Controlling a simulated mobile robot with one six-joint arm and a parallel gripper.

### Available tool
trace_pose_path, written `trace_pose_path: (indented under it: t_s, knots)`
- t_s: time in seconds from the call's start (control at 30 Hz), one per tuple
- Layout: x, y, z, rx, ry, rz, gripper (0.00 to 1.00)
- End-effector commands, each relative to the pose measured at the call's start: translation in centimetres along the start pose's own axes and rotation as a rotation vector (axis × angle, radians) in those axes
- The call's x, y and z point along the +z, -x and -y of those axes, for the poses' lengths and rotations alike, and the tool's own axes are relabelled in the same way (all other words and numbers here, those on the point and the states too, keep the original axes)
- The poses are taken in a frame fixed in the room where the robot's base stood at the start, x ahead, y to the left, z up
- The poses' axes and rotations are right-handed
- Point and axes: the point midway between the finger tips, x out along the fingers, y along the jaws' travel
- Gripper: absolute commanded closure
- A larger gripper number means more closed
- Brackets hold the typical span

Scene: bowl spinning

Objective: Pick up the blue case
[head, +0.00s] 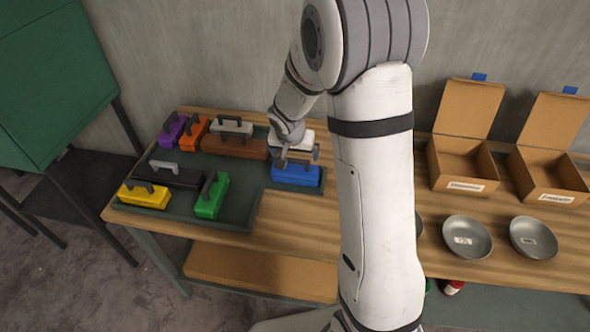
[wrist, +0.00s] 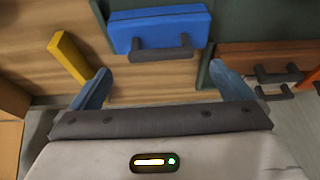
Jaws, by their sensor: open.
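The blue case (head: 296,174) has a dark handle and sits in a small dark green tray (head: 322,186) near the middle of the table. In the wrist view the blue case (wrist: 160,25) is at the top centre, with its handle (wrist: 160,50) on the side towards my gripper. My gripper (head: 300,156) is right by the case in the head view, partly over its back edge. In the wrist view my gripper (wrist: 160,70) is open, its fingers spread wider than the handle. The handle lies just beyond the fingertips, with nothing between the fingers.
The larger green tray (head: 240,217) to the left holds several cases, including a brown case (head: 234,146), a green case (head: 211,196) and a yellow case (head: 145,195). Open cardboard boxes (head: 466,160) and metal bowls (head: 467,238) stand right of my arm. A yellow bar (wrist: 68,57) shows in the wrist view.

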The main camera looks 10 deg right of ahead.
Motion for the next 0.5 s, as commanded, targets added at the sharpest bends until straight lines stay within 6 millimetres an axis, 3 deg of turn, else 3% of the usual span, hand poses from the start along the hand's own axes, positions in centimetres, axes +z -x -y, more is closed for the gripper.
trace_pose_path:
  t_s: [0.5]
  knots:
    - [-0.3,-6.1,0.1,0.001,0.003,0.003,0.0]
